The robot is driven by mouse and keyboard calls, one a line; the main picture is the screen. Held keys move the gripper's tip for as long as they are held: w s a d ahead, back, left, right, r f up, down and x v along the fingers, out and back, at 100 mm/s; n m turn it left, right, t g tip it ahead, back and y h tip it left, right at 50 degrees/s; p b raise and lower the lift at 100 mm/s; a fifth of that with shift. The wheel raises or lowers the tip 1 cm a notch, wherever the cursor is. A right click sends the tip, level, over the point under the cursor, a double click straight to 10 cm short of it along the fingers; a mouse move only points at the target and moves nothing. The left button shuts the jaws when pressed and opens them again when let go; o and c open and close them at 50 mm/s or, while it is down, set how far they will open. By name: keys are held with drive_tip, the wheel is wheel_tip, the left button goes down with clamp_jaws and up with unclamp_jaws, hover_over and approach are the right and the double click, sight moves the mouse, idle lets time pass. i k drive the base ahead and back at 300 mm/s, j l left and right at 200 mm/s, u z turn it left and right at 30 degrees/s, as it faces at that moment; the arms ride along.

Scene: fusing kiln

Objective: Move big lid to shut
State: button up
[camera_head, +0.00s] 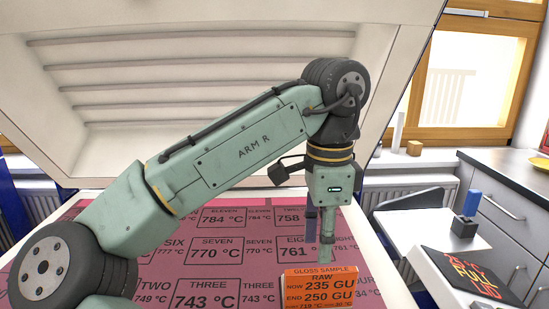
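The big lid (190,60) is a large cream panel with several horizontal ridges on its inner face. It stands raised and tilted behind the kiln bed (215,254), so the kiln is open. The bed is pinkish red and marked with numbered cells and temperatures. My arm, marked "ARM R", reaches across in front of the lid. My gripper (320,240) points down over the right part of the bed, apart from the lid's visible edge. Its fingers are seen nearly edge-on, and their gap is unclear. My arm hides part of the lid and bed.
An orange "GLOSS SAMPLE" block (320,286) is close below my gripper. At right are a dark plate with "PULL" and "LID" lettering (472,276), a blue-topped object (470,214) and a dark counter (510,177). A window (465,85) is behind.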

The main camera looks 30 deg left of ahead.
sight(90, 89)
drive_tip(key=u, duration=1.45)
